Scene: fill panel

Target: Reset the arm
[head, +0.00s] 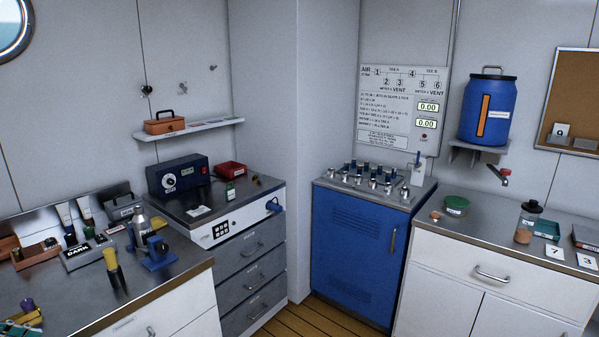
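Neither of my grippers nor my arms can be made out in the head view. The fill panel (402,108) is a white wall board with numbered labels and two displays that read 0.00. Below it stands a blue cabinet (350,250) with several valves (373,178) with dark blue handles on its grey top.
The left counter (60,300) holds a silver bottle, a blue stand (158,254), a yellow-and-black tool (113,268) and a DARK box (88,254). The right counter (480,223) holds a jar (527,224) and number cards. A blue tank (487,108) sits above. Wooden floor shows between cabinets.

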